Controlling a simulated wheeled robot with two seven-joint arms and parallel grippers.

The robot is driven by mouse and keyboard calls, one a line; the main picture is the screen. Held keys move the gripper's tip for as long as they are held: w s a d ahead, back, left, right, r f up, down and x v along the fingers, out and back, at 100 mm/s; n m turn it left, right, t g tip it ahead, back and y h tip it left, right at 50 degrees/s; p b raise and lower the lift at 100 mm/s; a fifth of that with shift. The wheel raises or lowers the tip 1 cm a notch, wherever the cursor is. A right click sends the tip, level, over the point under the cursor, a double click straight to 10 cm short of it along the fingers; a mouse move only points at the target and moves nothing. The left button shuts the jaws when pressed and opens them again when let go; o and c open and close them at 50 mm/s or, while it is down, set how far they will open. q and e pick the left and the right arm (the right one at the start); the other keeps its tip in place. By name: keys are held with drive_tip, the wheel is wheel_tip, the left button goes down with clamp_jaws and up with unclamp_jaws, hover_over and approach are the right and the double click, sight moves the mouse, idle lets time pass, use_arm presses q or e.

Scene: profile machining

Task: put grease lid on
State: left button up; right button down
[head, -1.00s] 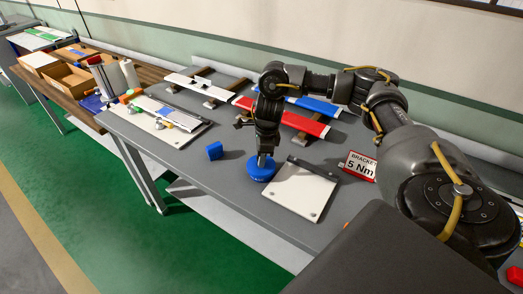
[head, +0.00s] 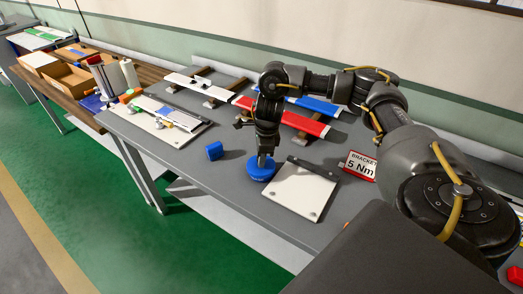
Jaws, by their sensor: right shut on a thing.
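A round blue lid (head: 259,172) is at the middle of the grey table, left of a white plate. My right gripper (head: 262,158) points down from above and is shut on the blue lid. The lid looks level; whether it rests on a grease tin beneath it is hidden. My left gripper is not in view.
Red (head: 282,117) and blue (head: 313,104) profiles lie behind. Bare table (head: 222,187) shows in front.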

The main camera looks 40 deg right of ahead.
idle(0.7)
drive_tip(key=c, duration=1.2)
unclamp_jaws()
drive_tip(key=shift+o, duration=0.2)
wheel_tip(320, 180, up, 11)
drive_tip(key=d+p, duration=0.1)
drive_tip(key=shift+s, duration=0.4)
drive_tip(key=shift+f, duration=0.1)
